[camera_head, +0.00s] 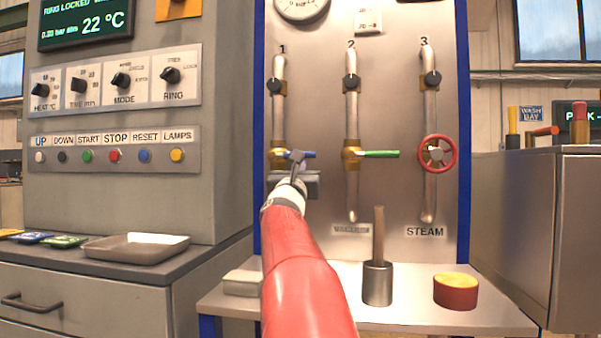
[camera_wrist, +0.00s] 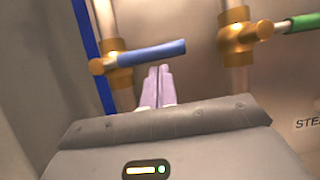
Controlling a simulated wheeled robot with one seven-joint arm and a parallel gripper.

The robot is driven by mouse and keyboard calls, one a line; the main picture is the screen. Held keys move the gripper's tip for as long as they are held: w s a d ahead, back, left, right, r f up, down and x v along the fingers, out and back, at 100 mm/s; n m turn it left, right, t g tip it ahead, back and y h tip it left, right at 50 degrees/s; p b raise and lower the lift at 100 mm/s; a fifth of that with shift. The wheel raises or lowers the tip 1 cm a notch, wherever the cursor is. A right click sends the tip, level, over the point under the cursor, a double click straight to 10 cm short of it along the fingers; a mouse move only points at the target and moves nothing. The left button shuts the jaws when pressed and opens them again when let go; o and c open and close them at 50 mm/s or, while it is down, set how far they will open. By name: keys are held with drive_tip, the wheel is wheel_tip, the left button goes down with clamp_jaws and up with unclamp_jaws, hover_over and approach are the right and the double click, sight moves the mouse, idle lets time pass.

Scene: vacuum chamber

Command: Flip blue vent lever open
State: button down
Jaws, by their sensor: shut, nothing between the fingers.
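The blue vent lever (camera_head: 300,154) sits on a brass valve on pipe 1 and points to the right, crosswise to the pipe. In the wrist view the blue lever (camera_wrist: 150,53) reaches right from its brass valve (camera_wrist: 113,62), its free end tilted slightly up. My gripper (camera_head: 298,160) is at the lever in the head view. In the wrist view my gripper (camera_wrist: 160,72) is shut and empty, its fingertips just below the lever's right part. I cannot tell whether they touch it. My arm hides the lower part of pipe 1.
A green lever (camera_head: 380,154) on pipe 2 points right, close beside the blue one. A red handwheel (camera_head: 437,154) is on pipe 3. Below, a grey holder (camera_head: 378,284) with an upright wooden handle and a red-yellow cylinder (camera_head: 455,291) stand on the shelf (camera_head: 420,320).

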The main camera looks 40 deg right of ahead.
idle(0.4)
drive_tip(key=shift+s+r+n+t+y, duration=0.1)
drive_tip(key=shift+r+n+t+y, duration=0.15)
drive_tip(key=shift+n, duration=0.35)
